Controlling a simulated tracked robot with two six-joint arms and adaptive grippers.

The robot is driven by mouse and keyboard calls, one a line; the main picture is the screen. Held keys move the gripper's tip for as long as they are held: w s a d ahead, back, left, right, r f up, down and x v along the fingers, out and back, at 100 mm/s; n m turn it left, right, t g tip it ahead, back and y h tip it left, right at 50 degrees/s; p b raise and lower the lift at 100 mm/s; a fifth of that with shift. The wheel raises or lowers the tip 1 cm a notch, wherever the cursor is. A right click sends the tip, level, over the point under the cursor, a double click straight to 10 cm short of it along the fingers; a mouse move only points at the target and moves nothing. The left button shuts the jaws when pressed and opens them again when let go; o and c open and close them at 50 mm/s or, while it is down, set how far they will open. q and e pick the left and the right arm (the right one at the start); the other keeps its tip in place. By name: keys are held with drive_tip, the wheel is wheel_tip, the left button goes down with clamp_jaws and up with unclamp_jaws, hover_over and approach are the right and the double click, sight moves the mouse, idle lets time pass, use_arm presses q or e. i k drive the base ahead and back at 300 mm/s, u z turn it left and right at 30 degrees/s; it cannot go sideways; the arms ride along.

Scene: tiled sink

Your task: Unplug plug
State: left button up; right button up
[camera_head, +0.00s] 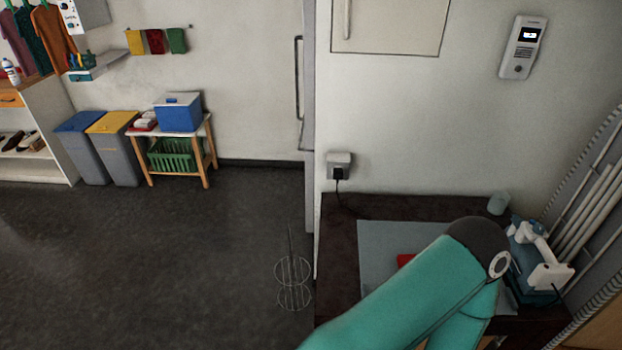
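A dark plug (339,173) sits in the lower part of a light grey wall socket (340,159), at the middle of the picture. Its dark cord hangs down toward the dark brown tabletop below. One of my arms, teal with a dark joint, rises from the bottom edge and bends over the table, to the lower right of the socket. Neither of my grippers is in view. No part of my arm touches the plug.
A grey mat lies on the dark tabletop (341,235), with a red item (405,260) partly hidden by my arm. A white and blue appliance (541,260) and a small pale cup (499,203) stand at right. A wire stand (293,281) is left of the table.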

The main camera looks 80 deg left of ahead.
sight(337, 174)
drive_tip(key=k, duration=0.6)
drive_tip(key=z, duration=1.1)
drive_tip(key=i, duration=0.15)
drive_tip(key=u, duration=2.95)
drive_tip(key=i, duration=1)
drive_tip(key=z, duration=0.2)
drive_tip(key=k, duration=0.9)
drive_tip(key=u, duration=0.1)
drive_tip(key=i, duration=0.1)
drive_tip(key=u, duration=0.1)
